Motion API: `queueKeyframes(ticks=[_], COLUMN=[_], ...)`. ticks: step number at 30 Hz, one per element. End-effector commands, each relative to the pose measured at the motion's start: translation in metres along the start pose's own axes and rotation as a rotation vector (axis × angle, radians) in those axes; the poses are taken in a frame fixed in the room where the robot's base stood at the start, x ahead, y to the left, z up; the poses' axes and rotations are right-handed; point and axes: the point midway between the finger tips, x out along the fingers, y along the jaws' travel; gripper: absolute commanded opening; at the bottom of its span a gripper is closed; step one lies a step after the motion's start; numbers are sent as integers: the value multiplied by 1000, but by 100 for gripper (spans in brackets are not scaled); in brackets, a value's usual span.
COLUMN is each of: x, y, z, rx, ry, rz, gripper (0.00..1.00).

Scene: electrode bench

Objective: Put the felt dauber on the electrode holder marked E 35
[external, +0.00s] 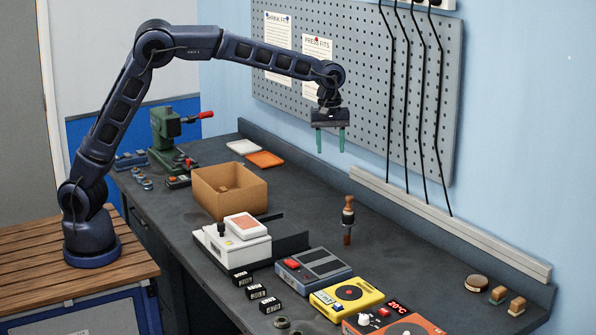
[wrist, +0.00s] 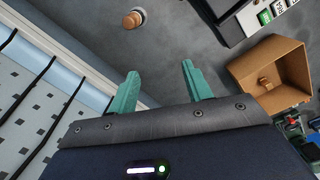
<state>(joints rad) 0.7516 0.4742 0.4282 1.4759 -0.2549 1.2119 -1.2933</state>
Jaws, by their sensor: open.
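My gripper (external: 330,142) is open and empty, with green fingers pointing down high above the bench. Its fingers (wrist: 159,75) also show in the wrist view with nothing between them. An upright tool with a wooden top, black collar and brown lower part (external: 347,218) stands on the bench below and right of my gripper; it looks like the felt dauber. A round brown top (wrist: 132,19) in the wrist view seems to be the same tool. Several black blocks with white labels (external: 256,291) sit near the front edge and may be electrode holders; their markings are too small to read.
A cardboard box (external: 230,191) with a small brown thing inside stands left of the tool. A white device (external: 232,240), a grey-blue device (external: 313,270) and a yellow device (external: 348,295) line the front. Black cables (external: 408,110) hang by the pegboard (external: 357,80). Bench around the tool is clear.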

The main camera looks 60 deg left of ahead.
Motion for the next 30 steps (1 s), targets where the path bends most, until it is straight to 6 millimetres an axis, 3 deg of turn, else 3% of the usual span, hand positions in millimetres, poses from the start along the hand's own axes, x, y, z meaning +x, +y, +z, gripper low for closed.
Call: queueKeyframes(ticks=[1, 6, 15, 22, 30], x=[-14, -48, -93, -114, -122], y=[-17, -70, -174, -256, -352], z=[-14, -48, -87, -100, -99], rx=[16, 103, 272, 410, 581], ry=[-12, -31, -29, 6, 82], rz=[13, 53, 127, 178, 221], gripper=[50, 50, 50, 50, 50])
